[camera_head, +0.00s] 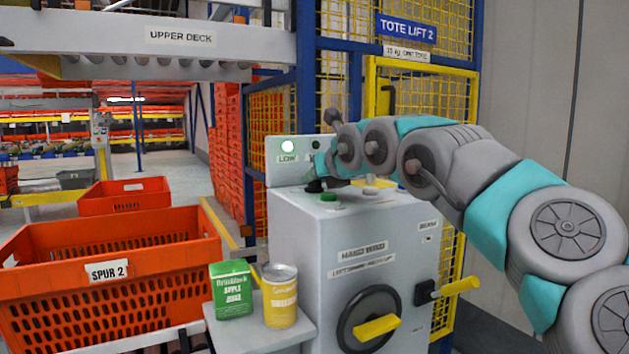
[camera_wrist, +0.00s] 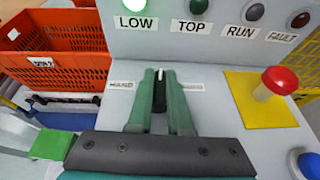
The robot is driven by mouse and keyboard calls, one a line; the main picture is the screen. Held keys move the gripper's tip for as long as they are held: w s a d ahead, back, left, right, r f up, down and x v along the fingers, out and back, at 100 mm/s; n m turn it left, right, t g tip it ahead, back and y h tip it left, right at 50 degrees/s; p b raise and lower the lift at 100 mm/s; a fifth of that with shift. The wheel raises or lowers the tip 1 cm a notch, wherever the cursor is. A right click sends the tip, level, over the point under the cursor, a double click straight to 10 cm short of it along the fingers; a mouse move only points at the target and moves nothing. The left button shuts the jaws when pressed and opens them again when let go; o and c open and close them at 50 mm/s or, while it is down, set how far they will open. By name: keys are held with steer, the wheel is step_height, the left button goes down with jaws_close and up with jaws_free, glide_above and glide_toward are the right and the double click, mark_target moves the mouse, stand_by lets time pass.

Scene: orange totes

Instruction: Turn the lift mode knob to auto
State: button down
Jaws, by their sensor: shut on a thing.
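The lift mode knob is a black knob with a white mark, seen in the wrist view (camera_wrist: 160,92) on the grey panel top. My gripper (camera_wrist: 160,88) has its two green fingers around the knob, one on each side, shut on it. The white mark points roughly straight away from me, toward the lamp panel. The HAND label (camera_wrist: 121,85) lies left of the knob; a blurred label (camera_wrist: 192,86) lies right of it, partly covered by a finger. In the head view my gripper (camera_head: 317,182) is at the back left of the control box (camera_head: 300,250), the knob mostly hidden.
The lamp panel (camera_wrist: 215,50) stands just behind, its LOW lamp (camera_wrist: 134,4) lit green. A red mushroom button (camera_wrist: 279,80) on a yellow plate and a blue button (camera_wrist: 309,164) are at right. A juice carton (camera_head: 231,289), a can (camera_head: 280,297) and an orange tote (camera_head: 110,280) stand left.

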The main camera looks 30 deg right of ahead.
mark_target(303, 200)
steer(key=m+h+b, duration=0.3)
steer(key=m+g+h+b, duration=0.1)
steer(key=h+b, duration=0.1)
steer(key=shift+w+a+f+m, duration=0.1)
steer(key=shift+a+f+m, duration=0.05)
steer(key=shift+f+m, duration=0.15)
steer(key=shift+r+m+g+h+b, duration=0.2)
steer(key=shift+m+g+h+b, duration=0.95)
steer(key=shift+m+h, duration=0.5)
steer(key=shift+r+m+g+h, duration=0.15)
steer(key=shift+m+g+h, duration=0.1)
steer(key=shift+h, duration=0.1)
steer(key=c, duration=0.8)
jaws_free()
steer(key=shift+c, duration=0.2)
steer(key=shift+v, duration=3.9)
